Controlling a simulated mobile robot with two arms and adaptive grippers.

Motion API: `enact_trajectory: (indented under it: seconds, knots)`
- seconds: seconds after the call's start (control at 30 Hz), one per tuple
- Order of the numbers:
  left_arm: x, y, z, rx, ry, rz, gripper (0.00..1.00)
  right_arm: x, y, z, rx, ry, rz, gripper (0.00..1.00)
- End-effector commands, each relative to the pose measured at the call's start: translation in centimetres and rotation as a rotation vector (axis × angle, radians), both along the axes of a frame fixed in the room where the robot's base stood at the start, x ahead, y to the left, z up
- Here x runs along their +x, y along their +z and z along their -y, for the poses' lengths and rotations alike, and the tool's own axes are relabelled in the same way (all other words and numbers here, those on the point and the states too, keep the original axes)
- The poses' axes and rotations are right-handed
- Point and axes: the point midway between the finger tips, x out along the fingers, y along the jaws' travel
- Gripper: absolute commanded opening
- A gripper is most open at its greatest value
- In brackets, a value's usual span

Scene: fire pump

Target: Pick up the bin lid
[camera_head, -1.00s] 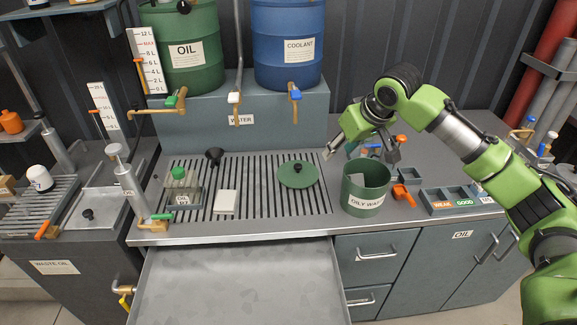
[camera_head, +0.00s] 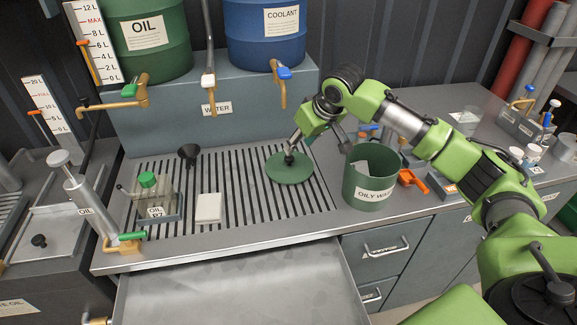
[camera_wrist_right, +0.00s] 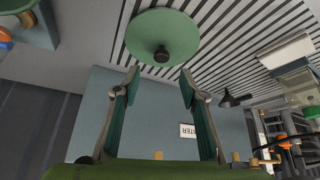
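The bin lid (camera_head: 277,172) is a round green disc with a dark knob. It lies flat on the slatted grate (camera_head: 238,222), left of the green oily waste bin (camera_head: 368,192), which stands open. My right gripper (camera_head: 295,143) is just above the lid, near its knob. In the right wrist view, the lid (camera_wrist_right: 186,36) shows ahead of the fingers (camera_wrist_right: 158,78). They are spread apart with nothing between them, and the knob sits just past the fingertips. My left gripper is not in view.
A white block (camera_head: 208,208), a black funnel (camera_head: 188,152) and a small container with a green cap (camera_head: 147,181) are on the grate's left part. An orange tool (camera_head: 413,180) lies right of the bin. Taps hang from the drums behind. An open drawer (camera_head: 235,285) juts out in front.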

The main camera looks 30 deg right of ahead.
Motion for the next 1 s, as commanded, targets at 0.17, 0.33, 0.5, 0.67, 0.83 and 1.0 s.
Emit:
enact_trajectory:
  seconds: [0.17,0.33,0.5,0.67,0.83,1.0]
  knots:
    - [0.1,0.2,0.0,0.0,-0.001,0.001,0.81,1.2,-1.9,-0.2,0.0,-0.001,0.0,0.39]
    - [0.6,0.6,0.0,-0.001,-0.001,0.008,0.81,1.7,-2.9,-0.3,0.001,0.0,-0.001,0.39]
    - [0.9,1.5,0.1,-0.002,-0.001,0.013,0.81,2.9,-5.1,-0.8,0.0,0.0,-0.003,0.39]
    - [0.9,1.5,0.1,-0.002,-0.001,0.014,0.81,3.7,-6.7,-0.8,0.0,0.0,-0.001,0.39]
    - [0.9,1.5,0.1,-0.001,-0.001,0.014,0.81,3.8,-6.9,-0.8,0.0,0.001,0.001,0.39]
    - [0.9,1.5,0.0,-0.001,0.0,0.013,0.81,3.8,-6.8,-0.8,0.0,0.001,0.001,0.15]
